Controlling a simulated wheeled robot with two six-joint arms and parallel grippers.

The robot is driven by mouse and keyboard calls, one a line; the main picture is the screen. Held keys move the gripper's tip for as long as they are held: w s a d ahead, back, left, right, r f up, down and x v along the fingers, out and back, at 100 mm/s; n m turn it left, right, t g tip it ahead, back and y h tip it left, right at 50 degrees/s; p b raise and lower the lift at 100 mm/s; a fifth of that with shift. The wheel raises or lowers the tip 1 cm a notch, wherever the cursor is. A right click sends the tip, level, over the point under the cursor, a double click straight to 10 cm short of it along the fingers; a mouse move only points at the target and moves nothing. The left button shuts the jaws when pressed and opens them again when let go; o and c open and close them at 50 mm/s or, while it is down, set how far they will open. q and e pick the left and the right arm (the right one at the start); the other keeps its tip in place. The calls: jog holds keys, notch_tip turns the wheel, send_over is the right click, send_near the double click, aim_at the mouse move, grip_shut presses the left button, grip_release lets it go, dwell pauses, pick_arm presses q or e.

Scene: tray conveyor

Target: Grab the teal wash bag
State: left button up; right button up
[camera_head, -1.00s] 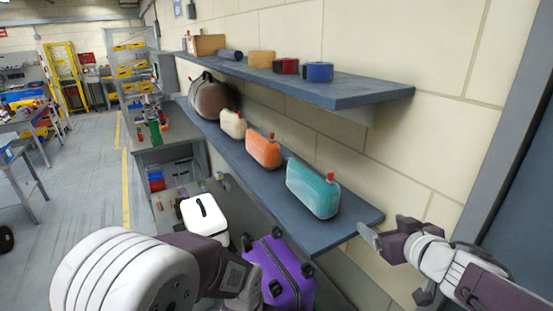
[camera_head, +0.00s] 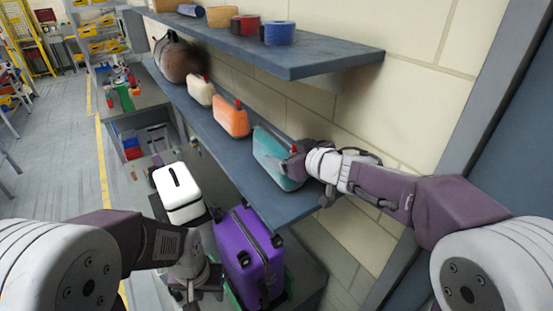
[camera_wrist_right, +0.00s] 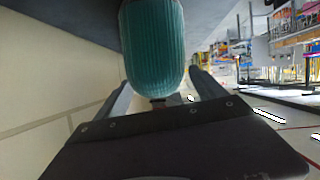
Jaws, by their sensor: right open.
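The teal wash bag (camera_head: 270,152) stands on the lower shelf, nearest of the row, with a red cap on top. My right gripper (camera_head: 296,168) is at its near end and hides part of it. In the right wrist view the ribbed teal bag (camera_wrist_right: 152,45) reaches between the spread fingers of the open right gripper (camera_wrist_right: 160,82). I cannot tell whether either finger touches it. My left gripper (camera_head: 190,288) is low, beside the purple suitcase, well away from the bag; its fingers are unclear.
On the lower shelf (camera_head: 285,208) stand an orange bag (camera_head: 230,120), a cream bag (camera_head: 200,90) and a brown bag (camera_head: 175,60). The upper shelf (camera_head: 325,60) overhangs them, with a blue roll (camera_head: 279,34) on it. A purple suitcase (camera_head: 245,250) and white case (camera_head: 176,190) stand below.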

aim_at(283, 145)
jog(key=shift+x, duration=1.2)
jog(key=shift+s, duration=0.15)
jog(key=shift+c, duration=0.3)
jog(key=c, duration=0.6)
grip_shut()
jog(key=shift+r+p, duration=0.4)
jog(key=shift+r, duration=0.2)
notch_tip(283, 145, up, 3)
jog(key=p, duration=0.2)
jog(key=shift+p, duration=0.35)
jog(key=s+a+r+p, duration=0.3)
jog(key=s+a+r, duration=0.2)
jog(key=s, duration=0.5)
jog(key=shift+s+r+p, duration=0.2)
jog(key=shift+r+p, duration=0.1)
jog(key=shift+r, duration=0.6)
